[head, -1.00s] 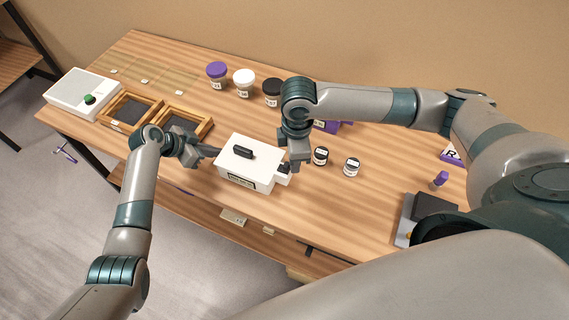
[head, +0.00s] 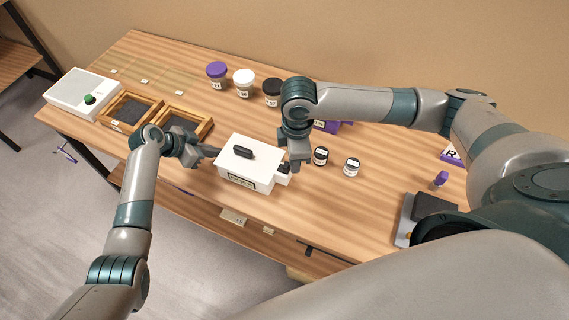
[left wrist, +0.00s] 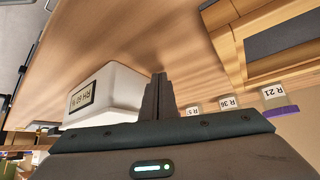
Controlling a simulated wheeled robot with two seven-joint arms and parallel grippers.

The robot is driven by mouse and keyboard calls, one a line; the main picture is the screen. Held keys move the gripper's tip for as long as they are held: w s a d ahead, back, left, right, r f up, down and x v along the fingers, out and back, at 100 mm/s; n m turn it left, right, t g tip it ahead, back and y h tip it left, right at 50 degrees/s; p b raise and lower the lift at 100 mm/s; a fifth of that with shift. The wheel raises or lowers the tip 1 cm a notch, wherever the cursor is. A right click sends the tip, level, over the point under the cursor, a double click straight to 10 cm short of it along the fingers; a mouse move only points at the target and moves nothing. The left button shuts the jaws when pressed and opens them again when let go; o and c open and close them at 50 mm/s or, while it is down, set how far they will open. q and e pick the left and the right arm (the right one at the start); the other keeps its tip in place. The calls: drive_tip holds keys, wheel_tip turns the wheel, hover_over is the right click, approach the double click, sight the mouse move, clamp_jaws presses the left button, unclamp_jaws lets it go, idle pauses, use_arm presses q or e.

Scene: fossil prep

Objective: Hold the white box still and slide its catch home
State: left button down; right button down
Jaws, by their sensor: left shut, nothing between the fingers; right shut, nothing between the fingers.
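The white box (head: 258,155) stands on the bench with a black handle on top and a framed label on its front. A small white block with a black piece, apparently the catch (head: 284,169), projects from its right end. My left gripper (head: 214,152) is shut and empty at the box's left end. In the left wrist view its closed fingers (left wrist: 158,95) are beside the box (left wrist: 118,88); I cannot tell whether they touch. My right gripper (head: 296,166) is shut and empty, its tips pointing down right beside the catch; it partly hides that end, and contact is unclear.
Two wooden trays (head: 207,133) and a white unit with a green button (head: 70,90) are at the left. Several lidded jars (head: 244,82) stand behind the box. The front bench edge is close to the box.

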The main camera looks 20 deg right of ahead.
use_arm(q)
drive_tip(key=shift+s+d, duration=0.5)
drive_tip(key=shift+s, duration=0.1)
idle(2.0)
use_arm(e)
drive_tip(key=shift+w+a, duration=0.65)
drive_tip(key=shift+w, duration=0.1)
idle(1.1)
drive_tip(key=shift+s+d, duration=0.1)
drive_tip(key=shift+s, duration=0.05)
idle(0.4)
drive_tip(key=shift+s+d, duration=0.3)
idle(0.4)
wheel_tip(320, 180, up, 8)
idle(0.7)
use_arm(q)
drive_tip(key=shift+w+a, duration=0.1)
use_arm(e)
drive_tip(key=shift+f, duration=0.15)
